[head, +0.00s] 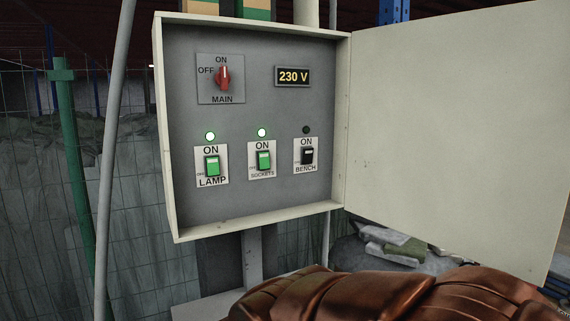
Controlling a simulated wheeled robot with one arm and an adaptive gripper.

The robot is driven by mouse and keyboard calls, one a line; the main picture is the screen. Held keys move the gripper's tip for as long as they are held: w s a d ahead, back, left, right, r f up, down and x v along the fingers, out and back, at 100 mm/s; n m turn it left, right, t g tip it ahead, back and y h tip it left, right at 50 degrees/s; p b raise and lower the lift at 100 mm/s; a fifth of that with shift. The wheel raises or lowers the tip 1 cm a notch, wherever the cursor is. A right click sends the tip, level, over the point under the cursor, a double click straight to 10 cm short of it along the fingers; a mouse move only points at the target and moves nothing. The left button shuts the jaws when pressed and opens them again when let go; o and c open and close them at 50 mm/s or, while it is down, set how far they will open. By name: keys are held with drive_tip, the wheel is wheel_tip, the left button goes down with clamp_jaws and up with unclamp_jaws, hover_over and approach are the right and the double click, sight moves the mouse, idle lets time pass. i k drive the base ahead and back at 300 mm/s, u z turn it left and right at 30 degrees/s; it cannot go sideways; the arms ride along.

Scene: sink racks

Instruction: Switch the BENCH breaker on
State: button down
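The BENCH breaker (307,156) is a black rocker switch at the right of the lower row in the grey panel. The lamp (306,130) above it is dark. An ON label is printed above the switch, and the small label at its left is too small to read. The LAMP breaker (212,166) and the SOCKETS breaker (263,160) are green, each under a lit green lamp. The red MAIN rotary switch (223,77) has its handle upright, pointing to ON. The display (293,76) reads 230 V. My gripper is not in view.
The panel box (327,210) is open, with its pale door (455,130) swung out to the right. A brown, shiny, rounded object (350,298) fills the bottom of the view. A wire fence (140,220) and green post (72,170) stand at left. The space before the switches looks clear.

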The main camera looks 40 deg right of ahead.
sight(308, 152)
drive_tip(key=z, duration=1.2)
